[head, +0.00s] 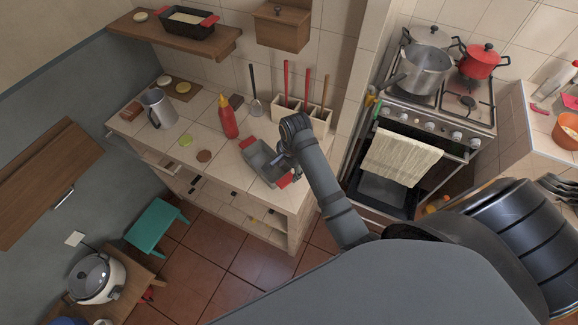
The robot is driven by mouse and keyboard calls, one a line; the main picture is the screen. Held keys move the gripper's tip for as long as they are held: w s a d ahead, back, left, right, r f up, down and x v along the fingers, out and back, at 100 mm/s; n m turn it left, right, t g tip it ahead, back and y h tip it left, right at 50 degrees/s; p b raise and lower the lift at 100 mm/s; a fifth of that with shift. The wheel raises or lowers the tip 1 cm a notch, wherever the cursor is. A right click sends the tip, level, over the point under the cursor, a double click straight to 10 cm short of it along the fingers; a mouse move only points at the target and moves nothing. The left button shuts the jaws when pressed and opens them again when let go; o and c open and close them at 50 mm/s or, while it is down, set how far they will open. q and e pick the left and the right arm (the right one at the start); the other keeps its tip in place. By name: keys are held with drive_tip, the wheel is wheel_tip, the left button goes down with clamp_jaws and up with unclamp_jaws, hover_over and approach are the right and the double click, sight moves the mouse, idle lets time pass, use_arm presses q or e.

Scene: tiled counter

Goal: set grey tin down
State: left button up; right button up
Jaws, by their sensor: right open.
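The grey tin (260,161), a rectangular pan with a red handle at each end, is at the front right part of the tiled counter (213,170). It looks upright and appears to rest on the tiles; any small gap under it cannot be told from this angle. My right gripper (280,163) is open at the tin's right side, close to its rim. Whether the fingers touch the tin cannot be told, as my wrist hides part of them. My left gripper is not in view.
A red bottle (228,119) stands behind the tin. A utensil holder (300,112) stands at the back right. A metal jug (159,109) and small round discs (204,156) are to the left. The stove (440,112) stands beyond a wall at right.

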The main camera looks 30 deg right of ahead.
drive_tip(key=shift+s+r, duration=0.2)
drive_tip(key=shift+r, duration=1.75)
drive_tip(key=shift+s+d, duration=0.1)
